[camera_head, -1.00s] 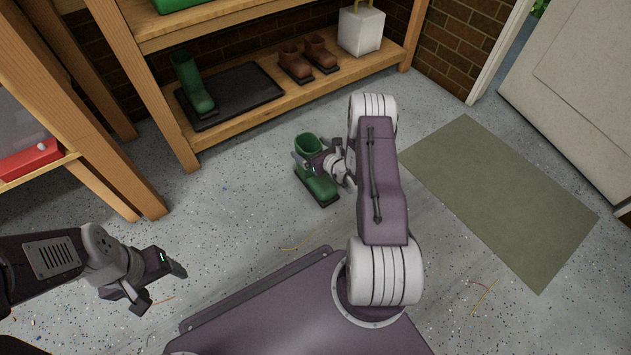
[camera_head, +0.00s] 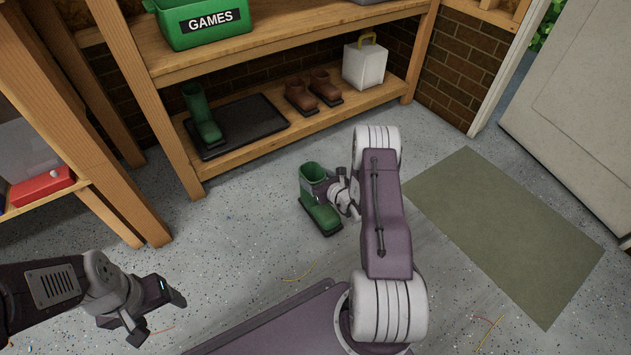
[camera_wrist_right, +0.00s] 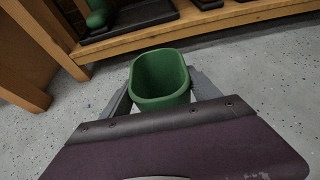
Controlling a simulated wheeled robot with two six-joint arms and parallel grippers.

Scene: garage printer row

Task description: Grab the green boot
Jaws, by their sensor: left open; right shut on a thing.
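A green boot (camera_head: 318,208) is upright in front of the shelf, its toe toward the lower right. My right gripper (camera_head: 318,186) is shut on its shaft. In the right wrist view the boot's open top (camera_wrist_right: 160,78) sits between the two fingers (camera_wrist_right: 163,95). I cannot tell whether its sole touches the floor. A second green boot (camera_head: 203,117) stands on a black tray (camera_head: 260,113) on the lower shelf; part of it also shows in the right wrist view (camera_wrist_right: 97,13). My left gripper (camera_head: 158,312) is open and empty at the lower left, over the floor.
Brown shoes (camera_head: 300,97) and a white box with a yellow handle (camera_head: 364,65) stand on the lower shelf (camera_head: 225,160). A green GAMES bin (camera_head: 205,22) is above. A wooden rack (camera_head: 125,195) stands left. A flat olive mat (camera_head: 500,225) lies right.

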